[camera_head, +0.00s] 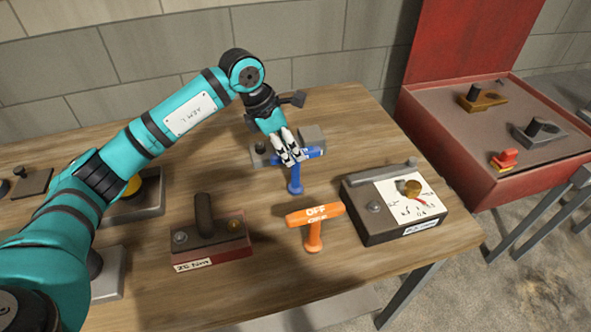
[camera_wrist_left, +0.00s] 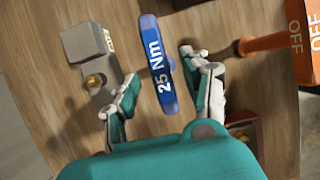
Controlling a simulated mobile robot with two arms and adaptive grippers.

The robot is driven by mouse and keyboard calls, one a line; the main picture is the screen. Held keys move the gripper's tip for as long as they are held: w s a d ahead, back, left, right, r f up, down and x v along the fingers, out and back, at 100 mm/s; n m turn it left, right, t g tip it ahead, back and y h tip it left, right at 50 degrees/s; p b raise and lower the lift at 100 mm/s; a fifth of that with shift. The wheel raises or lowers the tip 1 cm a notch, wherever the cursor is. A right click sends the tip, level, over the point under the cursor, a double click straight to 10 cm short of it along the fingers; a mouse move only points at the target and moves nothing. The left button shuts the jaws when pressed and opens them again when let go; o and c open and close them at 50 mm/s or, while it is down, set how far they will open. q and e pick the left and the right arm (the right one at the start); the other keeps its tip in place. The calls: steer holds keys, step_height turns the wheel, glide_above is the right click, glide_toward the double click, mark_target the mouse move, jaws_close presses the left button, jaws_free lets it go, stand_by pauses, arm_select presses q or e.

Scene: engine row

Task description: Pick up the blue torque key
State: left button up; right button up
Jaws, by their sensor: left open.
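The blue torque key (camera_head: 295,184) stands upright on the wooden table, its crossbar handle at the top and its stem below. In the left wrist view its handle (camera_wrist_left: 157,66) reads "25 Nm" and lies between the two finger pads, with a gap on each side. My left gripper (camera_head: 289,158) is open at the handle and hides part of it in the head view. My right gripper is not in view.
An orange T-shaped key (camera_head: 314,216) marked "OFF" stands just in front. A grey block device (camera_head: 312,136) sits behind the blue key. A red-based box (camera_head: 210,240) is at front left, and a dark box with a gauge (camera_head: 376,225) is at right.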

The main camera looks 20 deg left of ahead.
mark_target(296, 173)
arm_select(q)
steer(key=p+x, duration=0.1)
steer(key=x, duration=0.2)
steer(key=shift+d+f+p, duration=0.1)
steer(key=shift+f+p, duration=0.15)
steer(key=shift+p, duration=0.05)
steer(key=shift+w+d+f, duration=0.1)
steer(key=shift+f, duration=0.2)
jaws_close()
steer(key=shift+r, duration=0.15)
